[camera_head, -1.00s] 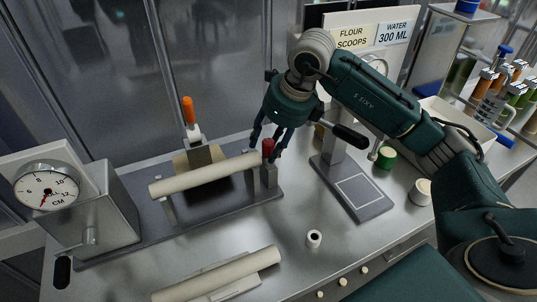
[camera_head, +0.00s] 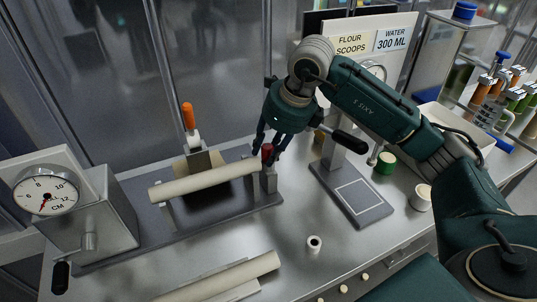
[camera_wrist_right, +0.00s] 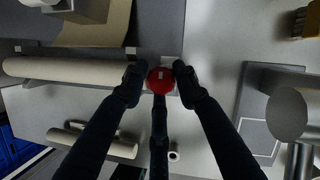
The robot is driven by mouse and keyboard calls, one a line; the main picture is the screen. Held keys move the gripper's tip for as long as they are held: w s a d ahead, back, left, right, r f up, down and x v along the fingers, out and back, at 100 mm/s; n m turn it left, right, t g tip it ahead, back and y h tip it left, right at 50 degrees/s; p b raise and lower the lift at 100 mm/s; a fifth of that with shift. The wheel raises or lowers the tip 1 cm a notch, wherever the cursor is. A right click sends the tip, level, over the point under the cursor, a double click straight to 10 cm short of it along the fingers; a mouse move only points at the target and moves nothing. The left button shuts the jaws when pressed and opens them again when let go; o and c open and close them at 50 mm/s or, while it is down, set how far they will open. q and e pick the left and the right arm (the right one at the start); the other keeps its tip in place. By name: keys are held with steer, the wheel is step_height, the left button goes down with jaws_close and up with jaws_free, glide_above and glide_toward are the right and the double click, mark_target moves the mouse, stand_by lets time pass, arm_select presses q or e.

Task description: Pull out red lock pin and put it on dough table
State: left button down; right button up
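The red lock pin (camera_head: 267,152) stands upright on a small grey block (camera_head: 269,180) at the right end of the roller stand. In the right wrist view, its round red top (camera_wrist_right: 160,80) sits between the fingertips. My right gripper (camera_head: 267,150) reaches down from above with its fingers around the pin. It looks open, with narrow gaps beside the red top (camera_wrist_right: 159,78). A third finger shows below the pin in the wrist view. The metal table top (camera_head: 290,275) lies in front of the stand. My left gripper is not in view.
A pale roller (camera_head: 205,180) lies across the stand, close to my fingers. An orange-handled lever (camera_head: 188,116) stands behind it. Another roller (camera_head: 235,276) and a small white ring (camera_head: 314,243) lie in front. A dial gauge (camera_head: 46,194) is at left.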

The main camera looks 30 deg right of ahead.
mark_target(264, 144)
steer(key=shift+w+d+r+p, duration=0.1)
steer(key=shift+r+p, duration=0.1)
steer(key=shift+r, duration=0.25)
steer(key=shift+w+d+r+p, duration=0.1)
steer(key=shift+r+p, duration=0.1)
steer(key=shift+r, duration=0.2)
jaws_close()
stand_by(0.4)
steer(key=shift+r, duration=0.1)
steer(key=shift+r+p, duration=0.4)
steer(key=shift+r, duration=0.1)
steer(key=shift+w+a+r+p, duration=0.1)
steer(key=shift+w+r+p, duration=0.1)
steer(key=shift+p, duration=0.15)
steer(key=shift+s+r+p, duration=0.25)
steer(key=shift+r+p, duration=0.1)
steer(key=shift+r, duration=0.15)
steer(key=shift+r+p, duration=0.95)
steer(key=shift+r, duration=0.4)
